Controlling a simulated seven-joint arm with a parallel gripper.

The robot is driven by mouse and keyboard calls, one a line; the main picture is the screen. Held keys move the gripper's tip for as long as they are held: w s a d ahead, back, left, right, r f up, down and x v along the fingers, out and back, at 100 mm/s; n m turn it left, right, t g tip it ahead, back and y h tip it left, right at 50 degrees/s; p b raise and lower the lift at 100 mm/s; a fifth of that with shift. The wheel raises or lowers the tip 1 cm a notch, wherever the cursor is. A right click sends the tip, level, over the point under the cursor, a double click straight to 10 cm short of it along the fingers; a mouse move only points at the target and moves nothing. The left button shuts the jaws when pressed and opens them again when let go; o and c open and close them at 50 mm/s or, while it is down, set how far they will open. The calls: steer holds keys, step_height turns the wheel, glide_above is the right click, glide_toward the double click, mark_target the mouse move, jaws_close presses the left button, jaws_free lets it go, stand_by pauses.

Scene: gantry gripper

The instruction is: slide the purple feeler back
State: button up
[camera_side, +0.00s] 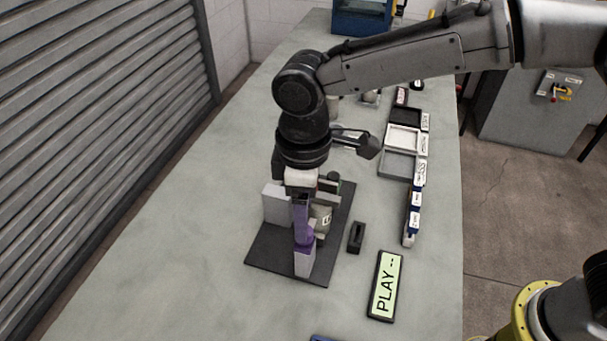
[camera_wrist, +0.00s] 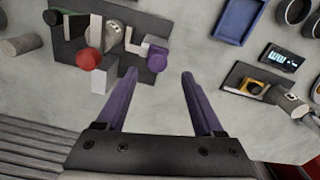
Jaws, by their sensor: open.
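In the side view my gripper (camera_side: 302,220) points down over the fixture's dark base plate (camera_side: 268,262). There the purple fingers and the feeler overlap, so I cannot separate them clearly.
The fixture also carries a red knob (camera_wrist: 88,61) and a pale upright block (camera_wrist: 98,81). In the side view a small black block (camera_side: 356,238) and a "PLAY --" display (camera_side: 385,287) stand to the right. Trays (camera_side: 401,138) line the table's right side. The table's left side is clear.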

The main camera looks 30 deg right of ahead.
step_height(320, 180, up, 9)
stand_by(0.3)
steer(key=shift+r, duration=0.1)
stand_by(0.8)
steer(key=w+d+r+m+t, duration=0.1)
steer(key=w+d+r+m, duration=0.1)
steer(key=d+r, duration=0.75)
steer(key=s+d+m+t+y, duration=0.1)
steer(key=s+d+m, duration=0.15)
steer(key=d, duration=0.35)
steer(key=s+d+m+t, duration=0.1)
steer(key=s+d, duration=0.2)
steer(key=d, duration=0.3)
steer(key=s+d+f+m+t, duration=0.1)
steer(key=s+d+m+t, duration=0.15)
steer(key=s+d, duration=0.55)
steer(key=s+d+f+m+h, duration=0.1)
steer(key=s+d+f+m, duration=0.1)
steer(key=s+f, duration=0.4)
step_height(320, 180, down, 4)
steer(key=shift+d+r+m, duration=0.15)
steer(key=shift+d+m, duration=0.25)
steer(key=shift+m, duration=0.2)
